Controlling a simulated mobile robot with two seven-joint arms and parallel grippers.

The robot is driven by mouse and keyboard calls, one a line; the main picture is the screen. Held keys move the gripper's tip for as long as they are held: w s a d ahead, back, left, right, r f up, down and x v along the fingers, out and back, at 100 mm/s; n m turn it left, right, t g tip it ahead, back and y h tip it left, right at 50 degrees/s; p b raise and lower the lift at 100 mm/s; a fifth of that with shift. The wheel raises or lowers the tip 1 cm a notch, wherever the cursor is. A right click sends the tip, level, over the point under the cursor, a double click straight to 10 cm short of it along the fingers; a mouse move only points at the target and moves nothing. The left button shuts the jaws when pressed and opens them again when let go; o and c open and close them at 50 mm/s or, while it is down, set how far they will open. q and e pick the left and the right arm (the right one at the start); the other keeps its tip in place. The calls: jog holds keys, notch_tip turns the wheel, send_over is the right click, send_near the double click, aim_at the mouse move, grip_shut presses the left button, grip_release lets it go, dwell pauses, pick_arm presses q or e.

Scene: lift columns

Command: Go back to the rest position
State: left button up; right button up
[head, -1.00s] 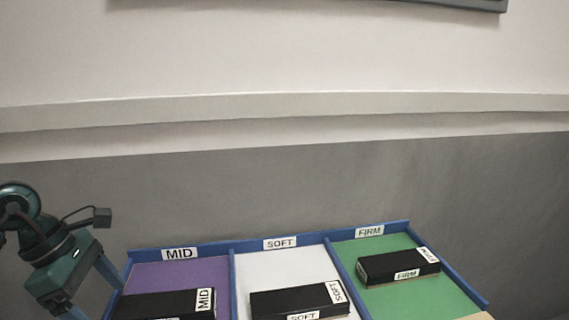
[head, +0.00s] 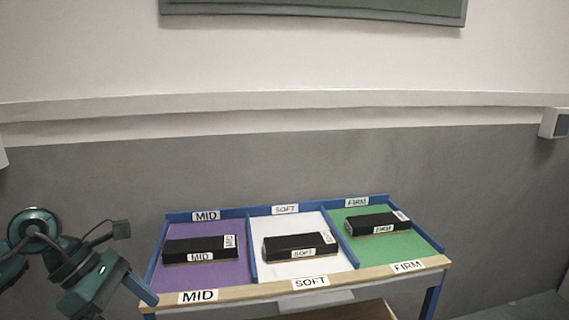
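My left gripper (head: 138,294) is at the lower left, by the front left corner of the tray table. One blue finger shows clearly; the other is hidden or out of frame, so its opening cannot be judged. My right gripper is out of view. A black block labelled MID (head: 190,249) lies in the purple compartment (head: 183,277). A black block labelled SOFT (head: 285,247) lies in the white compartment (head: 300,225). A black block labelled FIRM (head: 372,225) lies in the green compartment (head: 410,252).
The compartments sit on a wooden table (head: 250,293) with blue dividers and legs, against a grey and white wall (head: 300,170). A lower wooden shelf (head: 345,311) shows beneath. Floor is open at the right (head: 520,309).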

pick_arm(q)
jog(key=d+r+n+t+h+p, duration=0.25)
jog(key=d+n+h, duration=0.55)
jog(key=d+h, duration=0.45)
notch_tip(320, 180, down, 10)
jog(key=w+a+r+n+t+y+p, duration=0.15)
jog(key=n+t+y, duration=1.15)
jog(key=n, duration=1.7)
jog(key=s+f+n+g+y+p, duration=0.2)
jog(key=s+f+n+g, duration=0.3)
jog(key=s+f+n, duration=0.5)
notch_tip(320, 180, down, 5)
jog(key=shift+s+a+f+y, duration=0.1)
jog(key=shift+s+a+y, duration=0.05)
jog(key=shift+s+y, duration=0.5)
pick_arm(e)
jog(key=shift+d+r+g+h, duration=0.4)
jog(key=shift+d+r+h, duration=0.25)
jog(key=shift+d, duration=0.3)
pick_arm(q)
jog(key=shift+w+g, duration=0.1)
jog(key=shift+g, duration=0.15)
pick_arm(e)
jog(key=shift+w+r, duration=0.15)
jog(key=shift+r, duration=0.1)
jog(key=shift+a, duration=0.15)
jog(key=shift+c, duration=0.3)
